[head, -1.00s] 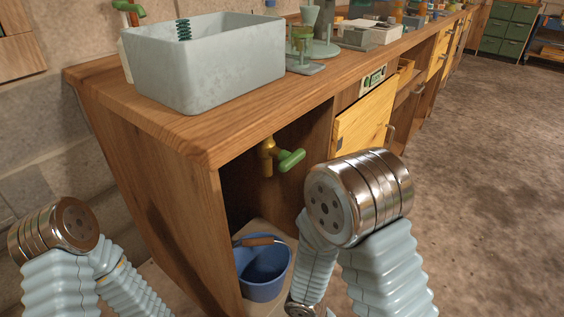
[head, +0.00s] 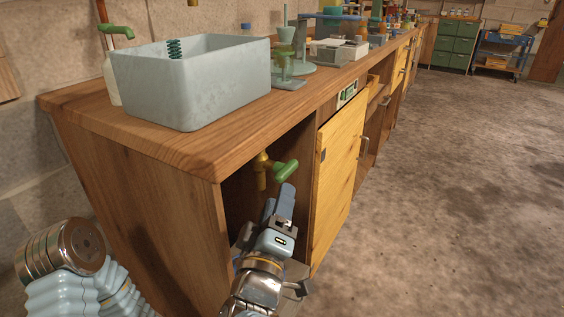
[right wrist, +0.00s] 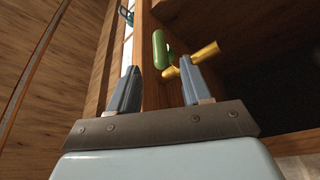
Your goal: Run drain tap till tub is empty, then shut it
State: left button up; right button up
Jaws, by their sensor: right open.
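The drain tap is a brass body (head: 262,172) with a green handle (head: 287,171), under the counter at the cabinet's open front. The grey tub (head: 205,92) stands on the counter above; a green coil shows inside, but its bottom and any liquid are hidden. My right gripper (head: 281,197) is open and empty, just below the handle in the head view. In the right wrist view, its two fingers (right wrist: 162,85) point toward the green handle (right wrist: 160,48), which lies beyond their tips, with the brass body (right wrist: 201,60) toward the right. My left gripper is out of view.
The wooden counter (head: 130,138) overhangs the open cabinet bay. A yellow door (head: 338,165) stands just right of the tap. Glassware and apparatus (head: 290,60) sit behind the tub. The floor (head: 450,180) to the right is clear.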

aim_at(287, 170)
jog(key=x, duration=0.9)
jog(key=shift+c, duration=0.4)
